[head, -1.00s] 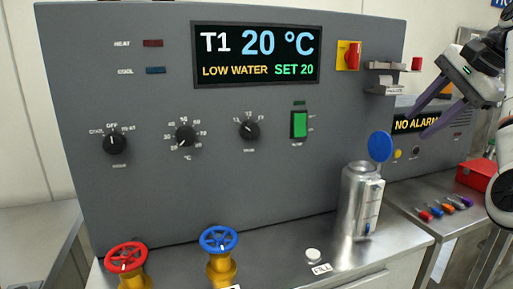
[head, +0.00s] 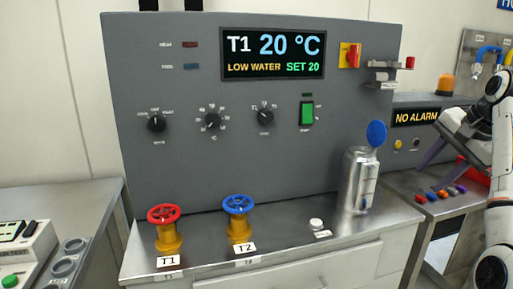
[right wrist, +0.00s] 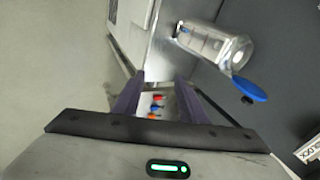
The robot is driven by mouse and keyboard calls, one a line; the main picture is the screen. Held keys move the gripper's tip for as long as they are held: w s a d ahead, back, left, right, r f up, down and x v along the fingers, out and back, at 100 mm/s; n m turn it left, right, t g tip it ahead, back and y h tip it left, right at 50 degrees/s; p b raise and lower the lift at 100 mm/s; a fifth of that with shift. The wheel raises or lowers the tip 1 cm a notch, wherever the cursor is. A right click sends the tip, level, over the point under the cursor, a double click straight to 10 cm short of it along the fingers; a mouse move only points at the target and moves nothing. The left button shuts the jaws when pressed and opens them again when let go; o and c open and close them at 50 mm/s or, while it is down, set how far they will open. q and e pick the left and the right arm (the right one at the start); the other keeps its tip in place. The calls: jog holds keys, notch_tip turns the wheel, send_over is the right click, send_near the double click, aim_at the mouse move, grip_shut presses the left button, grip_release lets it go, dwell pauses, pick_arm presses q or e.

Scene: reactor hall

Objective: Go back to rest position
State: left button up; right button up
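My right gripper (head: 436,150) is at the right edge of the head view, in front of the alarm panel. In the right wrist view its two purple fingers (right wrist: 159,84) stand apart with nothing held between them. Small coloured items on the side bench show beyond the gap. My right arm reaches down the right edge of the head view. My left gripper is in neither current view.
The grey control panel (head: 210,90) stands behind a steel bench with a red valve (head: 164,213), a blue valve (head: 238,204) and a steel vessel (head: 356,180) with an open blue lid (head: 376,133). Coloured items (head: 442,192) lie on the right bench.

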jog(key=s+a+f+n+g+h, duration=0.1)
jog(key=s+a+f+n, duration=0.3)
jog(key=f, duration=0.6)
jog(key=s+f+n+h, duration=0.1)
jog(key=s+f, duration=0.4)
jog(key=f, duration=0.4)
jog(key=s+a+f+n+g+h, duration=0.1)
jog(key=s+a+f+n, duration=0.3)
jog(key=f, duration=0.6)
jog(key=s+a+f+n+y, duration=0.15)
jog(key=s+a, duration=0.25)
jog(key=s, duration=0.5)
jog(key=s+a+f+n, duration=0.3)
jog(key=s+a, duration=0.1)
jog(key=s, duration=0.5)
jog(key=s+a+f+n+y, duration=0.1)
jog(key=s+a+f+n, duration=0.15)
jog(key=s, duration=0.65)
jog(key=w+a+f+t+y, duration=0.1)
jog(key=w+a+f+t, duration=0.1)
jog(key=f, duration=0.4)
jog(key=w+a+f+t+y, duration=0.1)
jog(key=w+a+f+t, duration=0.1)
jog(key=f, duration=0.4)
jog(key=shift+a+f+t, duration=0.15)
jog(key=shift+a+t, duration=0.15)
jog(key=shift+a, duration=0.6)
